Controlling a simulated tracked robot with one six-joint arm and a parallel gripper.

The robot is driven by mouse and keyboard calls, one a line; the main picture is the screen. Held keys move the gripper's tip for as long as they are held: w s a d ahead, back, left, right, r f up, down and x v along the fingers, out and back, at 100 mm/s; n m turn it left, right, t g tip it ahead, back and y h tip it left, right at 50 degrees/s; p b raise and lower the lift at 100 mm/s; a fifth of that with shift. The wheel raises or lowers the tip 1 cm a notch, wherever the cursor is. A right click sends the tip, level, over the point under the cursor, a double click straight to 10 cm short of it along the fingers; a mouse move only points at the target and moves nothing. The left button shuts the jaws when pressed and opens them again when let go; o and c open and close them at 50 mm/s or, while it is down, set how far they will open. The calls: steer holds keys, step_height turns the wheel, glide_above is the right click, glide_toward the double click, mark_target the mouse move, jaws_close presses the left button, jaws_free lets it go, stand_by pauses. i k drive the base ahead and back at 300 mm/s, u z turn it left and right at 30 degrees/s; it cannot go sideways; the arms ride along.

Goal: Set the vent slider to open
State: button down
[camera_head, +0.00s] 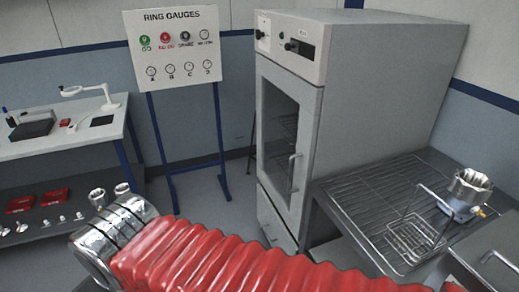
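A grey oven-like cabinet (385,95) stands in the middle, with a glazed door (278,140) that looks shut. Its upper front panel (285,50) has a dark knob (289,46), a dark window (304,49) and a black control with a label at the left end (261,27). I cannot tell which of these, if any, is the vent slider or how it is set. My arm, in a red ribbed sleeve with a chrome end, crosses the bottom foreground, well in front of the cabinet. I cannot make out gripper fingers.
A wire-rack bench (375,190) at right holds a wire basket (412,238) and a metal fitting (466,193). A ring gauges board (176,50) stands at back left. A bench (60,142) with a lamp is at far left. Floor shows between board and cabinet.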

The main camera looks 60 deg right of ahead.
mark_target(294, 46)
steer(key=u, duration=1.55)
steer(key=i, duration=0.25)
steer(key=z, duration=3.05)
